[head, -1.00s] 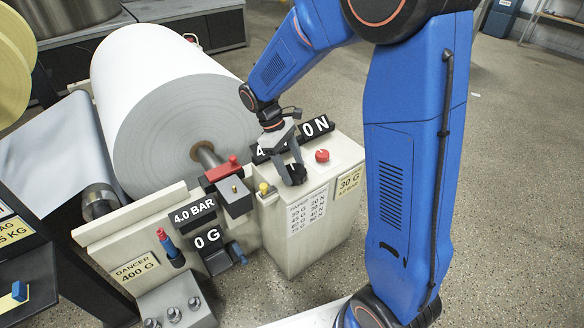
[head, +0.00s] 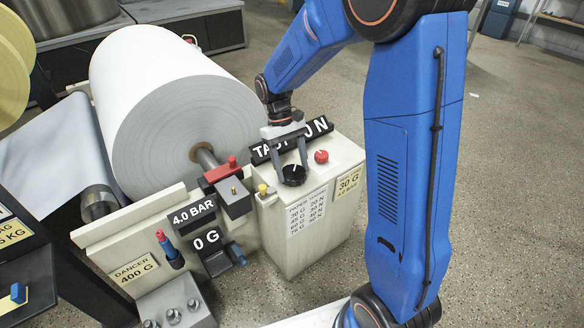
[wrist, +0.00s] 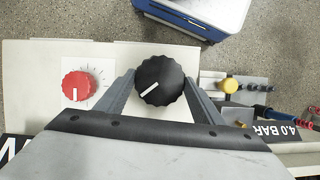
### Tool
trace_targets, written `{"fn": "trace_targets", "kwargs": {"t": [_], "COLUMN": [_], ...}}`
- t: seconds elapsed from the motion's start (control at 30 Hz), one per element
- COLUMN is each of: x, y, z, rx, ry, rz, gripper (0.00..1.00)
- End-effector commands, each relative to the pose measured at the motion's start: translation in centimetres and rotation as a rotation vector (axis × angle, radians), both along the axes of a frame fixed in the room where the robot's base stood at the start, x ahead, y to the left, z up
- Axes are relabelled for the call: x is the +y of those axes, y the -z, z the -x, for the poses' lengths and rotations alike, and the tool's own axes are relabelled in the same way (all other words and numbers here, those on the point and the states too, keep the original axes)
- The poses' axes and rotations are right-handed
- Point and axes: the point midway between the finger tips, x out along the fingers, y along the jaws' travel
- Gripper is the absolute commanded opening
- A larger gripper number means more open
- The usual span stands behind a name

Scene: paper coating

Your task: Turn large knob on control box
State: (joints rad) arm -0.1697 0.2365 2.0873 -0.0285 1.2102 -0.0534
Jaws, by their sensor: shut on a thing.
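The large black knob (head: 294,176) with a white pointer line sits on top of the cream control box (head: 300,250). My gripper (head: 291,167) reaches down from above, with one finger on each side of the knob. In the wrist view the large knob (wrist: 159,80) lies between my two grey fingers, which are shut on it. Its white line points to the lower left there. A smaller red knob (head: 321,156) with a printed scale stands beside it. A black display (head: 316,127) behind is partly hidden by my gripper and reads "TA… 0 N".
A big white paper roll (head: 190,115) stands to the left of the box. A red-topped valve block (head: 230,190) and a small yellow button (head: 263,189) are close by on the left. The floor to the right is mostly clear.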

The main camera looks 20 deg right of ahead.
Motion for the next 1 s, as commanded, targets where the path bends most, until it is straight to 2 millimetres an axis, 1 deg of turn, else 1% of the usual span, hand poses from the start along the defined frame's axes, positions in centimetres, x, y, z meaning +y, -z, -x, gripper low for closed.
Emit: {"fn": "trace_targets", "kwargs": {"t": [0.37,0.4,0.43,0.47,0.8,0.87,1.0], "x": [0.0,0.0,0.0,0.0,0.0,0.1,0.2], "y": [0.0,0.0,0.0,0.0,-0.2,-0.6,-2.4], "z": [-0.1,-0.1,-0.1,-0.1,-0.2,-0.3,-1.1], "rx": [-0.002,-0.002,-0.002,-0.002,-0.002,-0.003,-0.004], "ry": [0.003,0.003,0.002,0.002,0.002,0.002,0.002], "rz": [0.0,0.0,-0.001,-0.001,-0.001,-0.001,-0.001], "gripper": [0.39,0.71,0.78,0.8,0.8,0.8,0.8]}}
